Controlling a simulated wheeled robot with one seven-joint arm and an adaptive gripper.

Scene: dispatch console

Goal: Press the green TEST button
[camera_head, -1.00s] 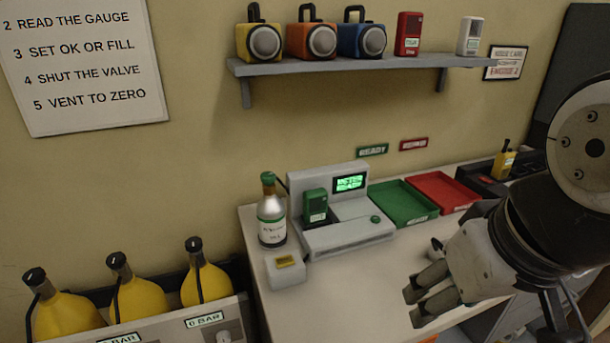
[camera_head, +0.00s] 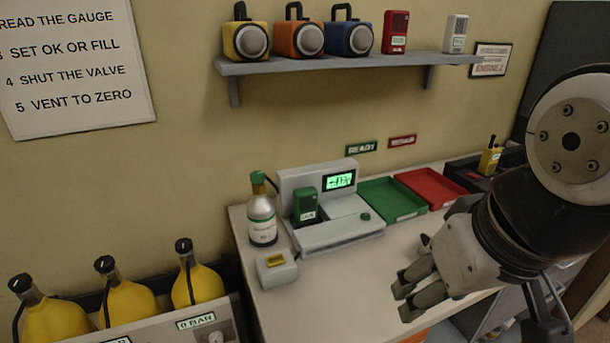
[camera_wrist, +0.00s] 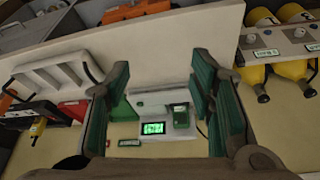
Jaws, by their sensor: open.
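My gripper (camera_head: 404,299) is open and empty, to the right of and nearer than the station, above the bench. In the wrist view the station (camera_wrist: 150,97) shows between my two fingers, with its screen (camera_wrist: 153,128) and the green unit (camera_wrist: 181,115).
A silver bottle (camera_head: 262,220) and a small grey box (camera_head: 276,269) stand left of the station. A green tray (camera_head: 395,212) and a red tray (camera_head: 432,195) lie to its right. Yellow cylinders (camera_head: 128,303) stand at lower left. The bench front is mostly clear.

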